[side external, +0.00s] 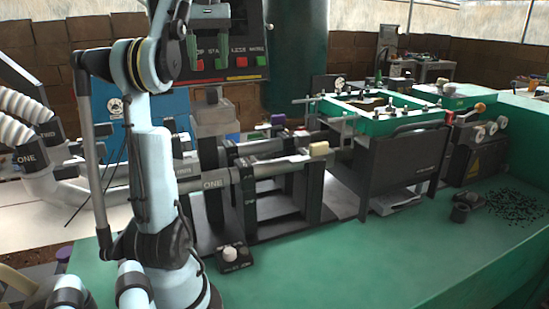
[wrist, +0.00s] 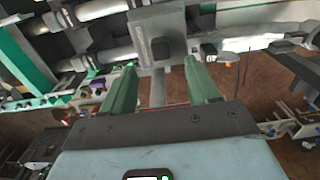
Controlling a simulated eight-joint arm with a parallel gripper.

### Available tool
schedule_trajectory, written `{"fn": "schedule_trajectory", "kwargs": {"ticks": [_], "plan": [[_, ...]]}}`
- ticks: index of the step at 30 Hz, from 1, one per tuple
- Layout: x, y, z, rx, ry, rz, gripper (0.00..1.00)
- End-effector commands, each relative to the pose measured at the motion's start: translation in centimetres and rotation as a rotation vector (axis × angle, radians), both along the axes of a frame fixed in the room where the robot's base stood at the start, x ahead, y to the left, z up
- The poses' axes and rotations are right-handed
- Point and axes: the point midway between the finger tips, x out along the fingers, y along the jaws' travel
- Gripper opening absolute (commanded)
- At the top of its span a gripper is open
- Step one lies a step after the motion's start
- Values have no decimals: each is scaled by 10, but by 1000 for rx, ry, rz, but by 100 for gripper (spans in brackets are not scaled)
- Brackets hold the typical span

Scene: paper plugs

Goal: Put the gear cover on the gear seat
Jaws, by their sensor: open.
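My gripper (side external: 192,58) is high at the upper left in the side external view, with its green fingers pointing down. In the wrist view my gripper (wrist: 161,75) has its two green fingers spread apart with nothing held between them. A grey block-shaped machine part (side external: 212,115) stands below the fingers, apart from them. I cannot tell for certain which parts are the gear cover and the gear seat.
A machine with horizontal bars (side external: 270,170) and a dark box with a green top frame (side external: 400,155) fills the middle. A small dark cylinder (side external: 460,213) and scattered black bits (side external: 517,206) lie on the green table (side external: 370,265). The table's front is mostly clear.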

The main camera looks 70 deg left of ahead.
Motion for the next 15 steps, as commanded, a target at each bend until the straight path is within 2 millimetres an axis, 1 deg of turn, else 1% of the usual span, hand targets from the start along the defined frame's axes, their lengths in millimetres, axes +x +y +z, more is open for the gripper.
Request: {"fn": "schedule_trajectory", "kwargs": {"ticks": [2,4,5,8,9,11,12,14,15], "plan": [[6,-2,-1,9,-5,-28,60],[20,-7,-7,29,-16,-92,60],[29,-11,-11,42,-24,-131,60],[67,-31,-33,101,-62,-314,60],[83,-44,-46,128,-83,-400,60],[105,-66,-66,172,-116,-534,60],[119,-82,-81,200,-140,-622,60],[135,-108,-104,243,-178,-753,60],[143,-127,-121,270,-206,-841,60]]}}
